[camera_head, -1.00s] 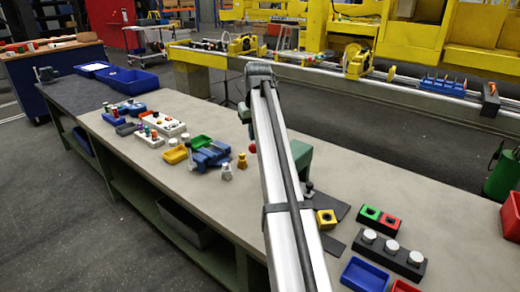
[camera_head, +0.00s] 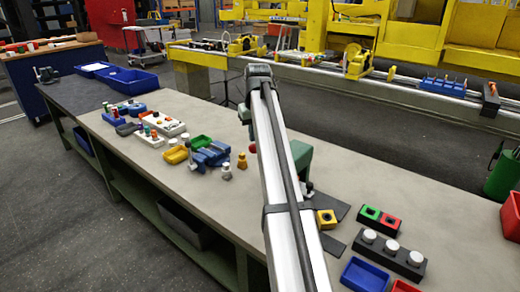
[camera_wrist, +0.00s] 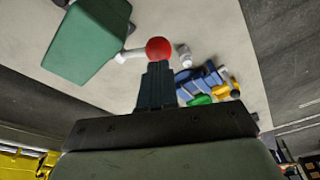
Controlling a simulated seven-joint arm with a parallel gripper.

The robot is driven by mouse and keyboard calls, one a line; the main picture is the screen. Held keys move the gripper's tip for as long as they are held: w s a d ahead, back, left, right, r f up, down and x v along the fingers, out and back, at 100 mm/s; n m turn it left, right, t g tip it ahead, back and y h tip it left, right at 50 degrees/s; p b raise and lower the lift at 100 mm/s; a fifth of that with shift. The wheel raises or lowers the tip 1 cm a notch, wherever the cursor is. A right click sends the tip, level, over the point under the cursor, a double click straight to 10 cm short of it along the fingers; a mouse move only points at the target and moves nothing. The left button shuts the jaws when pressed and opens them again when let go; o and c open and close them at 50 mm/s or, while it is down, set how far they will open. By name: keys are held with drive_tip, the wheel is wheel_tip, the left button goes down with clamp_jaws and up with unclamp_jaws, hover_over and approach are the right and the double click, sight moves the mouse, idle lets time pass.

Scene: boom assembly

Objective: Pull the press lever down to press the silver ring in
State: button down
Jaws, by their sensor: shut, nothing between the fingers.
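The green press (camera_head: 303,160) stands on the bench, mostly hidden behind my arm in the head view. Its body (camera_wrist: 88,42) fills the upper left of the wrist view. The press lever ends in a red ball (camera_wrist: 158,48), with a pale rod (camera_wrist: 130,55) running from the ball toward the press. The red ball (camera_head: 253,148) also shows just left of my arm in the head view. My gripper (camera_wrist: 158,66) is shut and empty, its fingertips right at the red ball; I cannot tell whether they touch. The silver ring cannot be made out.
Blue holders (camera_head: 212,154) and two small pegs, one silver and one yellow, stand left of the press. A yellow block (camera_head: 326,218), a green and red block (camera_head: 380,219), a black holder with white discs (camera_head: 390,254) and a blue tray (camera_head: 364,274) lie to the right.

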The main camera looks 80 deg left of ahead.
sight(251, 148)
drive_tip(key=shift+f, duration=0.95)
drive_tip(key=shift+s+d+f, duration=0.3)
drive_tip(key=shift+f, duration=0.15)
drive_tip(key=shift+s+d+f, duration=0.25)
drive_tip(key=shift+f, duration=0.2)
drive_tip(key=shift+w+a+r, duration=0.2)
drive_tip(key=shift+r, duration=0.25)
drive_tip(key=shift+w+a+r, duration=0.2)
drive_tip(key=shift+a+r, duration=0.05)
drive_tip(key=shift+r, duration=0.25)
drive_tip(key=shift+w+a+r, duration=0.2)
drive_tip(key=shift+r, duration=0.35)
